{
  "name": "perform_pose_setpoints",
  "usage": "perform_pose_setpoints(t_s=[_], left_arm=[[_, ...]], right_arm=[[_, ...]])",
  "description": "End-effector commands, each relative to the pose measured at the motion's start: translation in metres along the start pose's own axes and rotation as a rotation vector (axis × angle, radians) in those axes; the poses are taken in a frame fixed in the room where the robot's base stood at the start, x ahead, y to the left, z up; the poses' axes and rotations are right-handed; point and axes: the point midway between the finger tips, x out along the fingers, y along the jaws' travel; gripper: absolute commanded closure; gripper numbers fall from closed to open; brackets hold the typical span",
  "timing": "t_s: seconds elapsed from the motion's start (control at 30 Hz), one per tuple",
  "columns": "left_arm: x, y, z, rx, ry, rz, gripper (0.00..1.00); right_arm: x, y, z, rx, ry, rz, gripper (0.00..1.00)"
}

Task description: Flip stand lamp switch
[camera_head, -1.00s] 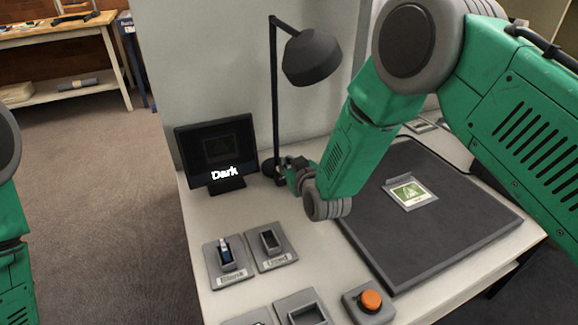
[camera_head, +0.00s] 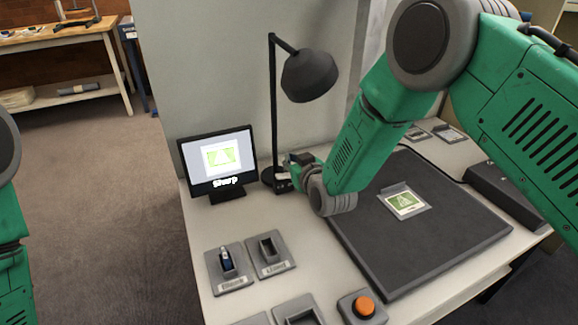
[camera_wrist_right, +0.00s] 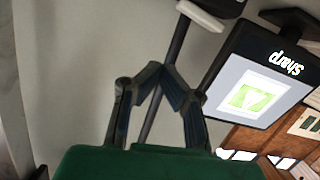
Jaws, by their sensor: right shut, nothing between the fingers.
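The black stand lamp (camera_head: 310,76) stands on the table behind my right arm, its shade hanging to the right of its pole (camera_head: 273,105). Its base is partly hidden by my right gripper (camera_head: 287,178), which is low beside it. In the right wrist view my right gripper (camera_wrist_right: 162,74) has its fingertips together with nothing between them. The lamp pole (camera_wrist_right: 178,42) passes behind the fingers there; I cannot tell whether they touch it. The switch itself is not clearly visible. The monitor (camera_head: 219,160) is lit, showing a green picture and "Sharp". My left gripper is out of view.
A dark flat pad (camera_head: 440,240) with a small green-and-white card (camera_head: 405,202) lies under my right arm. A wall stands close behind the lamp.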

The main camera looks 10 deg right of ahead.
Motion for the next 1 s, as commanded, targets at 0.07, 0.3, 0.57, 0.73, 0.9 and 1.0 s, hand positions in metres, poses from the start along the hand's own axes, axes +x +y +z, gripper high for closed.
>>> perform_pose_setpoints(t_s=[0.07,0.3,0.57,0.73,0.9,1.0], left_arm=[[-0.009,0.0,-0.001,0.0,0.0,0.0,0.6],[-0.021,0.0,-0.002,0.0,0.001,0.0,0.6],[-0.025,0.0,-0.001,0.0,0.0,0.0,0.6],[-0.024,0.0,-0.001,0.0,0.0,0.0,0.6],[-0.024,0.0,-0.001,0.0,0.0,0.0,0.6],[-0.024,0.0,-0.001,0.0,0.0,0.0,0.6]], right_arm=[[-0.025,0.001,0.002,0.001,-0.012,-0.002,1.0],[-0.073,0.003,0.003,-0.001,-0.01,-0.001,1.0],[-0.095,0.005,0.004,0.0,-0.007,0.0,1.0],[-0.096,0.005,0.005,0.0,-0.007,0.0,1.0],[-0.096,0.005,0.005,0.0,-0.007,0.0,1.0],[-0.096,0.005,0.005,0.0,-0.007,0.0,1.0]])
